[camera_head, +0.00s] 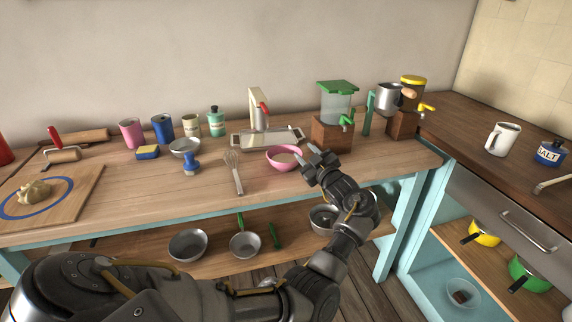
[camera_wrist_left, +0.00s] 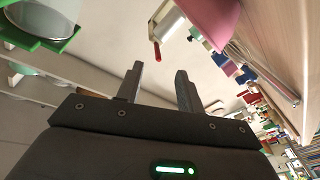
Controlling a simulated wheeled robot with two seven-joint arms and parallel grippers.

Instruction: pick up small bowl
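A pink bowl (camera_head: 284,158) sits upright on the wooden counter in front of the sink; in the left wrist view it is a large pink shape (camera_wrist_left: 208,18) cut off at the top. A small grey metal bowl (camera_head: 184,147) stands farther left on the counter, behind a blue-handled tool. Which one is the small bowl I cannot tell. My left gripper (camera_head: 318,158) is just right of the pink bowl, over the counter's front part. In the left wrist view its two fingers (camera_wrist_left: 160,88) are apart with nothing between them. My right gripper is in neither view.
A drink dispenser (camera_head: 336,112) stands close behind my left gripper. A whisk (camera_head: 234,172) lies left of the pink bowl. Metal pans, including one on the left (camera_head: 187,244), are on the lower shelf. The counter (camera_head: 130,205) has clear room at its front left.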

